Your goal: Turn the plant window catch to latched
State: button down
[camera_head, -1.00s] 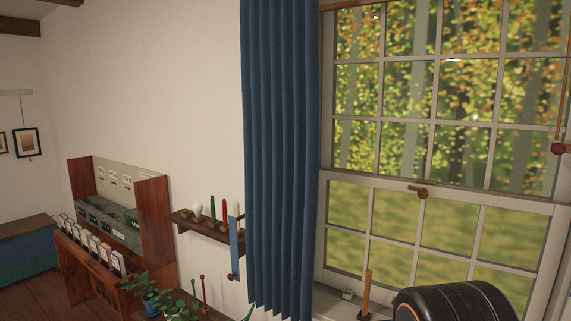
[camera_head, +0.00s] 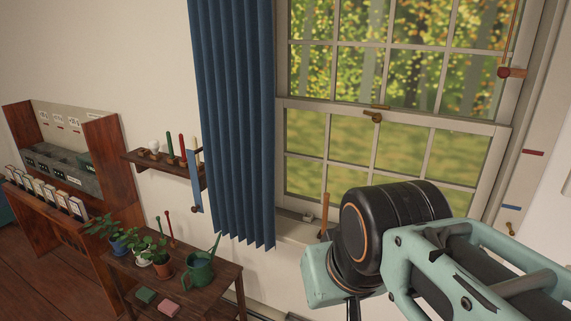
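The window catch (camera_head: 373,116) is a small brass piece on the middle rail, where the upper and lower sashes of the window (camera_head: 455,124) meet. It is too small to tell for sure which way its lever is turned. My arm, pale green and black, reaches in from the lower right, below and to the right of the catch and clear of it in the picture. My gripper cannot be made out; the arm's end drops toward the bottom edge.
A blue curtain (camera_head: 232,130) hangs left of the window. An upright wooden handle (camera_head: 325,212) stands at the sill beside my arm. A low table (camera_head: 222,268) holds potted plants and a green watering can (camera_head: 199,270). A red-knobbed cord (camera_head: 504,72) hangs at upper right.

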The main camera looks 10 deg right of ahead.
aim_at(377, 118)
jog(key=i+l+z, duration=0.15)
jog(key=z, duration=0.25)
jog(key=i+l+z, duration=0.1)
jog(key=z, duration=0.3)
jog(key=i+l+z, duration=0.1)
jog(key=z, duration=0.3)
jog(key=j+z, duration=0.1)
jog(key=i+u, duration=0.2)
jog(key=k+l+z, duration=0.1)
